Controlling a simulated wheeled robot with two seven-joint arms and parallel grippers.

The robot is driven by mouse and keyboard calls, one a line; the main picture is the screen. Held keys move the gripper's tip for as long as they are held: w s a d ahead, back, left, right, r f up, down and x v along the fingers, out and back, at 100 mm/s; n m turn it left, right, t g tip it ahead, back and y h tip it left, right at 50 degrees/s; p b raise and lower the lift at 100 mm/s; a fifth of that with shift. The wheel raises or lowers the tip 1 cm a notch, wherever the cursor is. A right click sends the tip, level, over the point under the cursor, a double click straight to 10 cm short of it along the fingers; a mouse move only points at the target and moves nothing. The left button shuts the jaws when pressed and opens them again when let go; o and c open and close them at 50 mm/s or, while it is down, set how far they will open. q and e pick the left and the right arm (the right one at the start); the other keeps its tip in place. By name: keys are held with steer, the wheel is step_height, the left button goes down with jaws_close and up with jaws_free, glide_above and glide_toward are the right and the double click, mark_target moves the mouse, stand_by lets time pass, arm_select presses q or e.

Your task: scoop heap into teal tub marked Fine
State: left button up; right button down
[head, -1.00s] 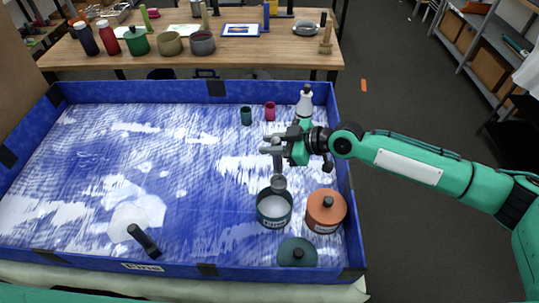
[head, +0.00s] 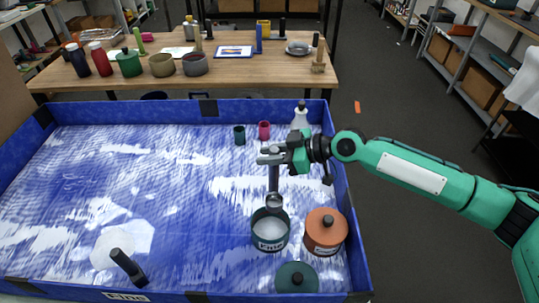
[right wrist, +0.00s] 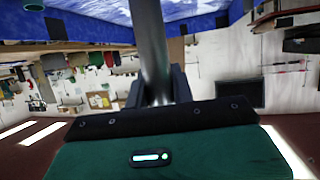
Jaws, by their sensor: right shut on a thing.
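The teal tub (head: 270,240) stands open in the right front of the blue tray, with a "Fine" label on its front and pale matter inside. My right gripper (head: 272,155) is shut on the grey handle of a scoop (head: 274,201). The handle hangs down and the round bowl is at the tub's far rim, over or just behind its mouth. The bowl's contents are unclear. The handle also shows between the jaws in the right wrist view (right wrist: 153,50). A flat white patch, perhaps the heap (head: 122,240), lies at the front left. My left gripper is out of view.
A lidded orange tub (head: 325,232) stands close right of the teal one; a teal lid (head: 296,278) lies in front. A black-handled tool (head: 128,267) is by the white patch. Small green (head: 239,135) and pink cups (head: 264,131) and a white bottle (head: 300,118) stand at the tray's back.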

steer(key=shift+r+p, duration=1.4)
steer(key=shift+r, duration=1.1)
steer(key=shift+f, duration=0.15)
